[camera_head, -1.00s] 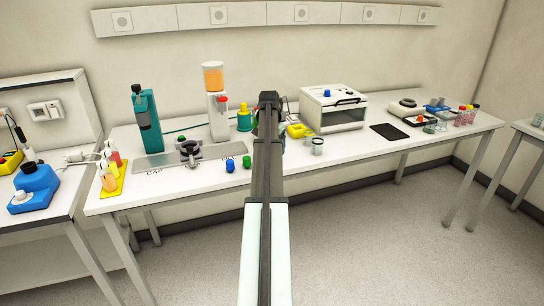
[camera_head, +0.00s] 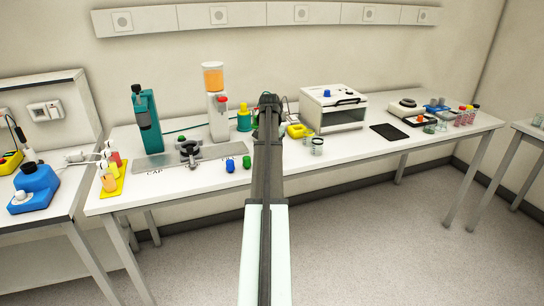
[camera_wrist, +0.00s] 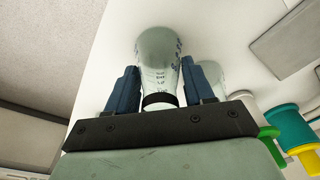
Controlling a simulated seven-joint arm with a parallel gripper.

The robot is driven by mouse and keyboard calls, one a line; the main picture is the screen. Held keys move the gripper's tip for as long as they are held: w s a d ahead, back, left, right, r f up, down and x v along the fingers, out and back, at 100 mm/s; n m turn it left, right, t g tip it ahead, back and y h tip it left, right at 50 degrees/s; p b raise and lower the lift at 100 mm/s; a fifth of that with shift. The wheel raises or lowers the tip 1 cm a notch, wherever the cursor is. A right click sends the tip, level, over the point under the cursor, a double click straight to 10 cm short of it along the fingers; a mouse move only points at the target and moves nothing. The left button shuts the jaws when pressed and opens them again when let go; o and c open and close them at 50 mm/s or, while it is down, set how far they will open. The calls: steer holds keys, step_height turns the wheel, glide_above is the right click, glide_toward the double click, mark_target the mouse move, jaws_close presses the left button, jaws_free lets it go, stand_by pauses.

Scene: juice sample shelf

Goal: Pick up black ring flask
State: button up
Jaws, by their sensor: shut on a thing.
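In the wrist view a clear glass flask (camera_wrist: 157,65) with dark printed marks and a black ring (camera_wrist: 159,99) around its neck stands between the two blue fingers. My gripper (camera_wrist: 161,72) is shut on it, with a finger on each side and the neck toward the palm. In the head view my own arm hides the gripper's fingers and the held flask. I cannot tell whether the flask touches the table.
The white table (camera_head: 350,157) carries a clear beaker-like vessel (camera_head: 317,147), a yellow object (camera_head: 299,131), a white oven-like box (camera_head: 334,108) and a black pad (camera_head: 390,132) right of my arm. Blue (camera_head: 230,166) and green (camera_head: 247,162) pieces lie left of it.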

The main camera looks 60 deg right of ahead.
step_height(320, 180, up, 8)
steer(key=shift+r, duration=0.5)
steer(key=w+a+f+n, duration=0.2)
steer(key=w+a+n, duration=0.2)
steer(key=w+a, duration=0.8)
steer(key=w+a+f+n, duration=0.2)
steer(key=w+a+n, duration=0.1)
steer(key=w+a, duration=0.95)
steer(key=w+d+r, duration=0.2)
steer(key=w+r, duration=0.1)
steer(key=w, duration=0.3)
steer(key=w+d+r+m, duration=0.2)
steer(key=d+r, duration=0.2)
steer(key=d, duration=0.6)
steer(key=shift+t, duration=0.3)
steer(key=shift+d+f, duration=0.15)
steer(key=shift+f, duration=1)
steer(key=shift+d+f, duration=0.1)
steer(key=shift+f, duration=1.05)
